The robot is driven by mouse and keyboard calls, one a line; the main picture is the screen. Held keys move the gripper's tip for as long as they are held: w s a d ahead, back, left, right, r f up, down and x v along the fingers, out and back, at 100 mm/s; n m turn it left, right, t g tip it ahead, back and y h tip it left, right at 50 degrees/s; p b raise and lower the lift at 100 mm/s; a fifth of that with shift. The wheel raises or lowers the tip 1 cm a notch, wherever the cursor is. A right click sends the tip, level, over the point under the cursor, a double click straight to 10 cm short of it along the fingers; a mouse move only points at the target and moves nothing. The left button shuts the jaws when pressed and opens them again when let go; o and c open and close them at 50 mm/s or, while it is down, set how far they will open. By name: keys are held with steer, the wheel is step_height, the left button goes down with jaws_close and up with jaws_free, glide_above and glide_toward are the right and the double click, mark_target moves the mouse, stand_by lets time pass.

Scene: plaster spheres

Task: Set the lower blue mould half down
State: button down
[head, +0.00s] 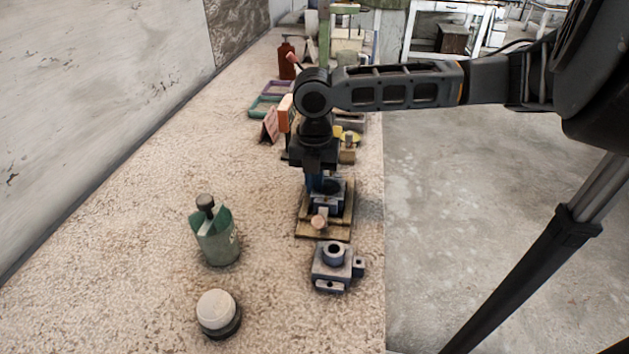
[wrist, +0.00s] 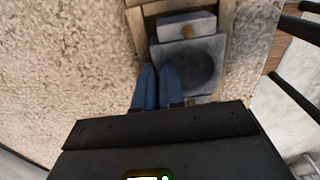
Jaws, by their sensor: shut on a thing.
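The lower blue mould half (head: 328,201) is a grey-blue block within the wooden frame (head: 311,229), below my gripper. The wrist view shows its top with a dark round hollow (wrist: 191,67). My gripper (head: 316,186) points down, its two blue fingers close together at the block's left side in the wrist view (wrist: 157,72). It is shut on the mould half, though the gripped part is mostly hidden between the fingers. I cannot tell whether the block rests fully on the frame's base.
Another grey-blue block with a ring on top (head: 334,267) stands in front of the frame, near the table's right edge. A green container (head: 216,245) and a white-topped round thing (head: 217,311) stand left. Coloured items crowd the table behind my gripper. The left front is clear.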

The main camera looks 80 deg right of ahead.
steer(key=shift+f+b, duration=0.4)
steer(key=shift+f, duration=0.25)
steer(key=c, duration=1.2)
jaws_free()
steer(key=shift+o, duration=0.2)
steer(key=shift+r+p, duration=1.7)
steer(key=shift+r, duration=0.35)
